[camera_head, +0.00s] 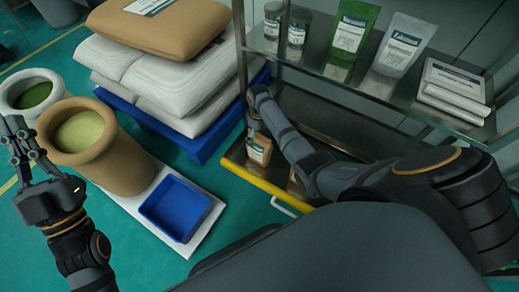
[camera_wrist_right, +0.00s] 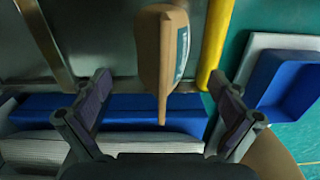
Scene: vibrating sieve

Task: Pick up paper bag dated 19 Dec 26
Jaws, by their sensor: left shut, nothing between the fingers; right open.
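A small brown paper bag (camera_head: 259,150) with a pale label stands on the lower shelf, near the yellow rail. In the right wrist view the bag (camera_wrist_right: 163,55) shows edge-on, its blue-and-white label on the right side. The date cannot be read. My right gripper (camera_wrist_right: 160,82) is open, with the bag's narrow end between its fingers and no contact visible. In the head view my right arm reaches down to the bag and hides part of the shelf. A second brown bag (camera_head: 296,182) is mostly hidden behind that arm. My left gripper (camera_head: 18,138) is shut and empty at the far left.
A yellow rail (camera_head: 265,186) edges the lower shelf close to the bag. The upper shelf holds jars (camera_head: 296,32), a green pouch (camera_head: 353,30) and a white pouch (camera_head: 402,45). A blue tray (camera_head: 176,208), tan pot (camera_head: 120,165) and blue pallet (camera_head: 195,150) with sacks stand left.

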